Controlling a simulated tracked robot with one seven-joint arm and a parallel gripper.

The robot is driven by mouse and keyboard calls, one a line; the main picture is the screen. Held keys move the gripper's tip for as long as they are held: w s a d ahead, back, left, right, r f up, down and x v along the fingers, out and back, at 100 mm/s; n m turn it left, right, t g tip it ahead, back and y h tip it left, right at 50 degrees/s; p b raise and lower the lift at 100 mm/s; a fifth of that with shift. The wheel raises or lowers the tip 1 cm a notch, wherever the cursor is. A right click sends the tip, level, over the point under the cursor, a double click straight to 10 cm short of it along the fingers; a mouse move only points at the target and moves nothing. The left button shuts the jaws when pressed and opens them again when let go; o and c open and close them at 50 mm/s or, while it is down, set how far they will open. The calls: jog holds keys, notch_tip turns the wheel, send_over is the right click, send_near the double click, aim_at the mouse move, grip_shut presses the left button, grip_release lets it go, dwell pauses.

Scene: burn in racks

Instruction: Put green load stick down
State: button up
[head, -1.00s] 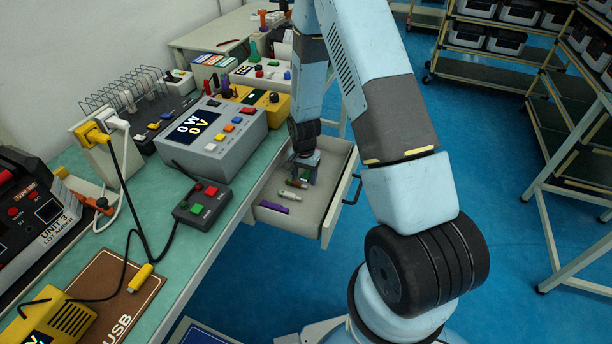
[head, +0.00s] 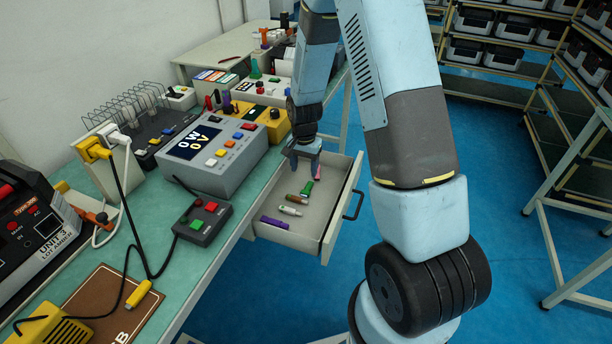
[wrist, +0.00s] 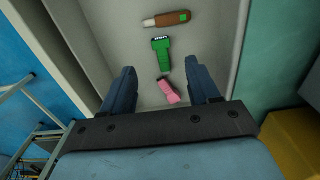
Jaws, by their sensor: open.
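The green load stick (head: 306,189) lies on the floor of the open drawer (head: 328,226). In the wrist view the green stick (wrist: 162,56) lies flat beyond my fingertips, with its labelled end away from me. My gripper (head: 303,168) is above the drawer, close to the stick, with its jaws apart. In the wrist view my two fingers (wrist: 162,80) stand wide open with nothing held between them. A pink stick (wrist: 168,91) lies between the fingers in that view, on the drawer floor. A brown stick (wrist: 166,19) lies past the green one.
The drawer also holds a white stick (head: 290,211) and a purple stick (head: 274,222) towards its near end. The drawer walls and handle (head: 353,205) surround the gripper's space. The bench (head: 150,215) with a grey meter box (head: 214,160) is to the left.

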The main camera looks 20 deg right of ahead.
jog(key=s+d+r+n+t, duration=0.15)
jog(key=s+r, duration=0.25)
jog(key=r, duration=0.9)
jog(key=s+d+r+n+t, duration=0.15)
jog(key=s+r, duration=0.35)
jog(key=r, duration=0.8)
jog(key=s+d+r+n+t, duration=0.1)
jog(key=s+r+n, duration=0.1)
jog(key=s+r, duration=0.4)
jog(key=s+d+r+n+t, duration=0.1)
jog(key=s+r, duration=0.5)
jog(key=s, duration=0.6)
jog(key=shift+s+n+t, duration=0.25)
jog(key=shift+n+t, duration=0.05)
jog(key=shift+n, duration=0.3)
